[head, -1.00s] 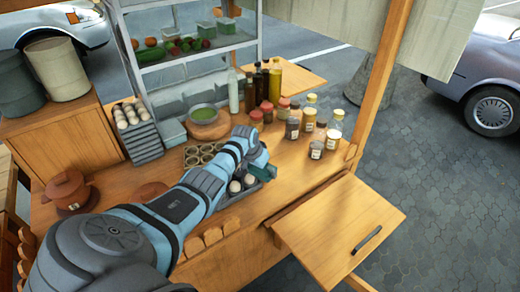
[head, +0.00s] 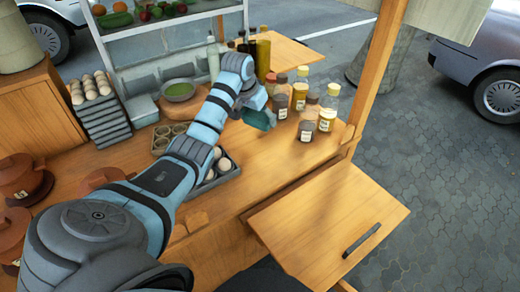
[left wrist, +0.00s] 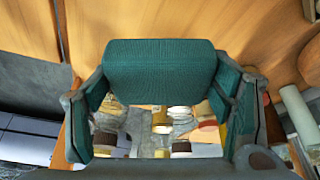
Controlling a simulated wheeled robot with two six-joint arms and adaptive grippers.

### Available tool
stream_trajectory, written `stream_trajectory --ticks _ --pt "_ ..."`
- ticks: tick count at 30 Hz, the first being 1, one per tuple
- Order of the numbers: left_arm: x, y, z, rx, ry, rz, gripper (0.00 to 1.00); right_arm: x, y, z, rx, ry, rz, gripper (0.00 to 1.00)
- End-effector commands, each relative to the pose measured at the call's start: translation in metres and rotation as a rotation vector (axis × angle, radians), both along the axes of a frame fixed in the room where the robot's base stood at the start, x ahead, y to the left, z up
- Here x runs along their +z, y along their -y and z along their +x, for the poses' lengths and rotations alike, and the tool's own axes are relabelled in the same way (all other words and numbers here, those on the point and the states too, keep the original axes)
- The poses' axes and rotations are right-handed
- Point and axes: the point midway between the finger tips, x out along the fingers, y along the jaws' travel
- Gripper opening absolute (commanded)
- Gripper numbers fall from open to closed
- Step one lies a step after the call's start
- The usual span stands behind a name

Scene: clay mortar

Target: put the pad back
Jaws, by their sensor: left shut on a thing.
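My left gripper (head: 250,108) is shut on a teal pad (head: 262,120) above the wooden counter (head: 265,155), left of the spice jars. In the left wrist view the pad (left wrist: 160,70) is a thick, ribbed teal block across the middle, between the fingers of the gripper (left wrist: 160,95). More teal surfaces line the inner sides of both fingers. Whether the pad touches the counter or jars cannot be told. My right gripper is not in view.
Several spice jars (head: 305,130) stand right of the gripper, with dark bottles (head: 262,60) behind. An egg tray (head: 225,172) and a green bowl (head: 179,91) lie beside my arm. A wooden side flap (head: 320,225) juts out at the front right; the counter's right front is clear.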

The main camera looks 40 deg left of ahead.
Motion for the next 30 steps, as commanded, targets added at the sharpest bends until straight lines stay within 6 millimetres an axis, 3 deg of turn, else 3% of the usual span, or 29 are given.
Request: stream_trajectory --ticks 3,6,15,27,28,30 --pt "-0.049 0.001 0.0 -0.003 -0.005 -0.002 0.39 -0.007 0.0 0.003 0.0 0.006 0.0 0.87" --pt "-0.078 0.002 0.001 -0.003 -0.003 -0.002 0.39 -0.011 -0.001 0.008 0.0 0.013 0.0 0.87" --pt "-0.131 0.003 0.002 -0.005 -0.002 -0.001 0.39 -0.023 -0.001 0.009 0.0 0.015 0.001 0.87" --pt "-0.14 0.002 0.002 -0.005 0.0 0.0 0.39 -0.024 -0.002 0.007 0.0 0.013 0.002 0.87" --pt "-0.139 0.002 0.002 -0.005 0.0 0.0 0.79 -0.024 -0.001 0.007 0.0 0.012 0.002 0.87" --pt "-0.139 0.002 0.002 -0.005 0.0 0.0 0.9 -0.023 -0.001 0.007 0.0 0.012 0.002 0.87"
